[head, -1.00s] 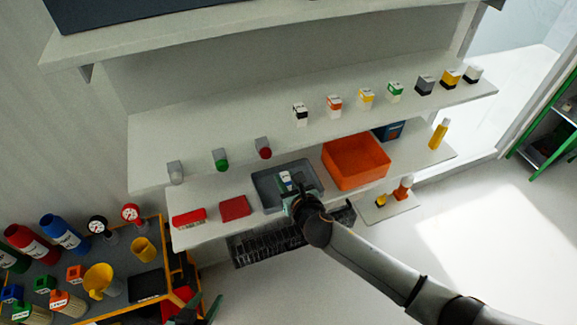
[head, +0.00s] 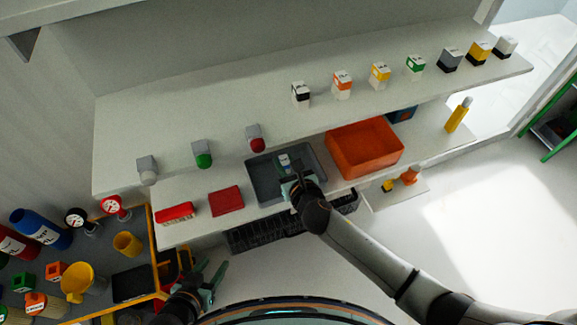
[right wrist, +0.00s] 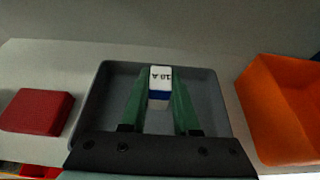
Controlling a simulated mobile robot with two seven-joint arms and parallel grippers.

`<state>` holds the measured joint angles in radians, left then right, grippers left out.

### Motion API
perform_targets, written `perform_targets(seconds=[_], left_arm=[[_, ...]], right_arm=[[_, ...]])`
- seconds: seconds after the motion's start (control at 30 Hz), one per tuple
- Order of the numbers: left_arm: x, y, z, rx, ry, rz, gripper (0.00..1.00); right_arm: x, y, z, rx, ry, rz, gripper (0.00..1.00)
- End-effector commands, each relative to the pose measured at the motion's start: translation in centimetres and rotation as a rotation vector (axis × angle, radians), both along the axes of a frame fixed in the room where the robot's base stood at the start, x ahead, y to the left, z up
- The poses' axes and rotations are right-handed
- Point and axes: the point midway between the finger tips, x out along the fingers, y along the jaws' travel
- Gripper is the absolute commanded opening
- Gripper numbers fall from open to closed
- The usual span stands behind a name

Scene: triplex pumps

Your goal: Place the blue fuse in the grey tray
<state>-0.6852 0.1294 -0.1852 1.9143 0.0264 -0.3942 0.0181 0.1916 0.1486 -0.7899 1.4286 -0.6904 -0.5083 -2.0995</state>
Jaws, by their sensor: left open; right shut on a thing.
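The blue fuse (head: 285,162) is a small block with a white labelled face and a blue band; it also shows in the right wrist view (right wrist: 160,84). My right gripper (head: 291,178) is shut on it, with a green finger on each side. The fuse is over or inside the grey tray (head: 263,180), within its rim as seen from above; I cannot tell if it touches the floor. The tray (right wrist: 212,105) otherwise looks empty. My left gripper (head: 208,281) is open and empty, low in the head view, away from the tray.
An orange bin (head: 365,148) stands right of the tray and a red box (head: 227,201) left of it. A shelf above holds several coloured fuses and lamps. A black slotted rack (head: 285,230) is below the tray. A cart with bottles and gauges stands at left.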

Motion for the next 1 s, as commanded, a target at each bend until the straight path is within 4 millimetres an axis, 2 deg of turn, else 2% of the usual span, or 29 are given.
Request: perform_targets(seconds=[0.03,0.17,0.63,0.67,0.9,1.0], left_arm=[[0.1,0.0,-1.5,0.000,-0.001,0.000,0.50],[0.3,0.0,-2.8,0.000,-0.006,0.000,0.50],[0.3,0.1,-3.1,0.003,-0.006,-0.001,0.50],[0.3,0.1,-3.0,0.003,-0.006,-0.001,0.50],[0.3,0.2,-3.0,0.003,-0.007,-0.001,0.50],[0.3,0.2,-3.0,0.003,-0.007,-0.001,0.50]], right_arm=[[-0.2,0.3,-1.5,0.001,0.001,0.001,0.00],[-0.6,0.9,-2.7,0.001,0.001,0.005,0.00],[-0.7,1.1,-3.0,-0.001,0.001,0.006,0.00],[-0.7,1.0,-3.0,-0.001,0.001,0.006,0.31],[-0.7,1.0,-2.9,-0.001,0.001,0.005,0.58],[-0.7,1.0,-2.9,-0.001,0.001,0.005,0.59]])
